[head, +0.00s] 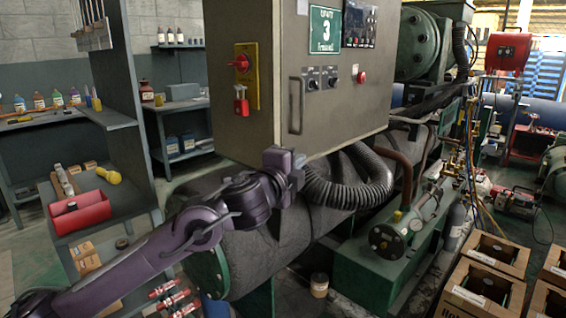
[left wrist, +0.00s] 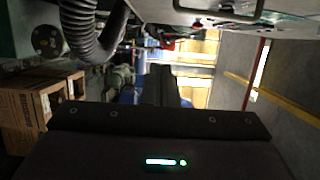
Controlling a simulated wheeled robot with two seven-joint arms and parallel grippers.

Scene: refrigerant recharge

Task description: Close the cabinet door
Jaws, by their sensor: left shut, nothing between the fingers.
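The grey-brown control cabinet (head: 240,130) hangs in the middle of the head view. Its door (head: 325,115) carries a vertical bar handle (head: 296,105), knobs, a red button and a green sign. The door looks nearly flush with the box; I cannot tell whether a thin gap is left. My left gripper (head: 288,163) is at the cabinet's lower front corner, below the handle; contact is unclear. In the left wrist view its dark fingers (left wrist: 165,85) are together and empty, and the handle (left wrist: 218,10) shows at the top edge. My right gripper is out of view.
A red switch on a yellow plate (head: 245,76) sits on the cabinet's side. A thick black hose (head: 350,185) and a large dark tank (head: 270,245) lie below. Shelves (head: 130,190) stand left, and cardboard boxes (head: 480,290) stand at lower right.

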